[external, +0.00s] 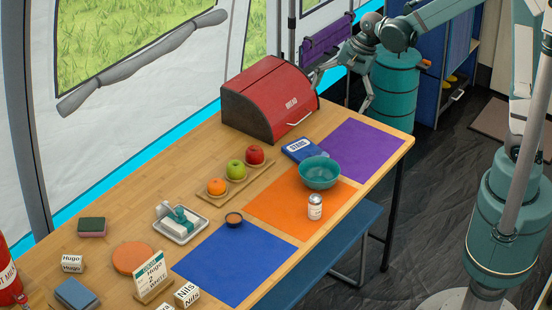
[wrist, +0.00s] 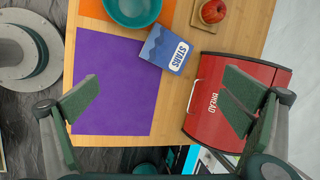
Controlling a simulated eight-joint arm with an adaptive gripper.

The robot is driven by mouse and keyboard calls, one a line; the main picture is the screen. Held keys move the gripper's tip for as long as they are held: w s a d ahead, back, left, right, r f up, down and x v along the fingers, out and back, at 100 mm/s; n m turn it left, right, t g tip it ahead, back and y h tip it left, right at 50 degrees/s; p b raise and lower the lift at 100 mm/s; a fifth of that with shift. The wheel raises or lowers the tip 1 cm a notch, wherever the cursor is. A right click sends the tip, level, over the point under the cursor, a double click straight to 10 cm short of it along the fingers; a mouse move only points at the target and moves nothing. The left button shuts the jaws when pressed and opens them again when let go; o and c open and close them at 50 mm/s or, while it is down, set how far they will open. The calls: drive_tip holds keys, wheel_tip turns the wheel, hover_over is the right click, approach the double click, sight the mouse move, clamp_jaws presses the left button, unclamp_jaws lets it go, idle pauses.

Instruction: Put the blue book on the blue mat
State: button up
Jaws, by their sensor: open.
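The blue book (external: 302,149), with a white "STARS" label, lies flat between the red bread box and the teal bowl, near the corner where the orange and purple mats meet. In the wrist view the book (wrist: 165,50) lies at the top centre, partly over the purple mat. My gripper (wrist: 158,107) is open and empty above the purple mat and bread box, apart from the book. In the external view my gripper (external: 343,88) is at the back right.
A red bread box (external: 270,98), a teal bowl (external: 319,173) and a white-capped shaker (external: 315,207) stand near the book. The purple mat (external: 362,150) is bare in its middle. A fruit tray (external: 238,180) and a butter dish (external: 180,223) lie left of the orange mat (external: 270,208).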

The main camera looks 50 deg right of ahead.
sight(305, 151)
drive_tip(key=w+a+f+m, duration=0.1)
drive_tip(key=w+f, duration=0.1)
drive_tip(key=f, duration=0.2)
drive_tip(key=w+f+m+g, duration=0.1)
drive_tip(key=w+f+m, duration=0.1)
drive_tip(key=f, duration=0.2)
drive_tip(key=w+a+f+m+y, duration=0.1)
drive_tip(key=w+f, duration=0.1)
drive_tip(key=f, duration=0.1)
drive_tip(key=shift+w+a+f+m, duration=0.2)
drive_tip(key=shift+a+f+m, duration=0.15)
drive_tip(key=shift+f+m, duration=0.05)
drive_tip(key=shift+w+a+f+m+g+b, duration=0.1)
drive_tip(key=shift+w+f+m+g+b, duration=0.05)
drive_tip(key=shift+f, duration=0.2)
drive_tip(key=shift+w+a+f+m+g+b, duration=0.1)
drive_tip(key=shift+f+m+g+b, duration=0.05)
drive_tip(key=shift+f, duration=0.2)
drive_tip(key=shift+f, duration=0.15)
drive_tip(key=shift+b+x, duration=0.3)
drive_tip(key=shift+x, duration=0.85)
drive_tip(key=shift+a+f, duration=0.1)
drive_tip(key=shift+w+b+x, duration=0.1)
drive_tip(key=shift+b+x, duration=0.35)
drive_tip(key=shift+x, duration=0.8)
drive_tip(key=shift+w+b+x, duration=0.15)
drive_tip(key=shift+b+x, duration=0.25)
drive_tip(key=shift+x, duration=0.85)
drive_tip(key=shift+c, duration=0.7)
